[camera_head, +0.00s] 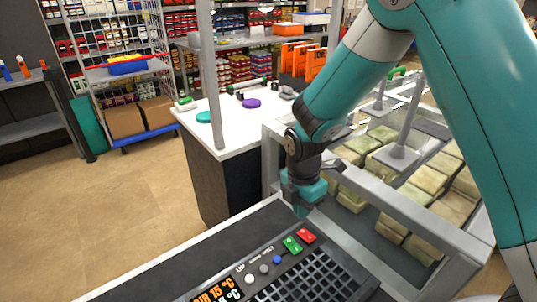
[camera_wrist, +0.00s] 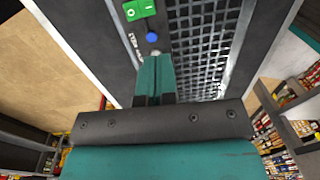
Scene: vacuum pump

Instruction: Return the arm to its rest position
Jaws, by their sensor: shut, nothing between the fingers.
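My teal arm comes down from the upper right in the head view, bent at the elbow. My gripper (camera_head: 302,211) hangs at its end, just beyond the control panel (camera_head: 225,270). The gripper is shut and empty. In the wrist view its teal fingers (camera_wrist: 155,65) are together and point toward the panel. The panel carries a red switch (camera_head: 306,236), a green switch (camera_head: 292,245) and a blue button (camera_head: 277,260). The green switch (camera_wrist: 138,9) and blue button (camera_wrist: 152,37) also show ahead of the fingertips in the wrist view. I cannot tell whether the fingertips touch the panel.
A grey-framed case with several pale packages (camera_head: 427,180) stands behind and right of my gripper. A white worktop (camera_head: 235,130) with small items lies beyond. Shelves (camera_head: 190,60) and a wire trolley (camera_head: 145,70) stand at the back. The floor at left (camera_head: 130,210) is clear.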

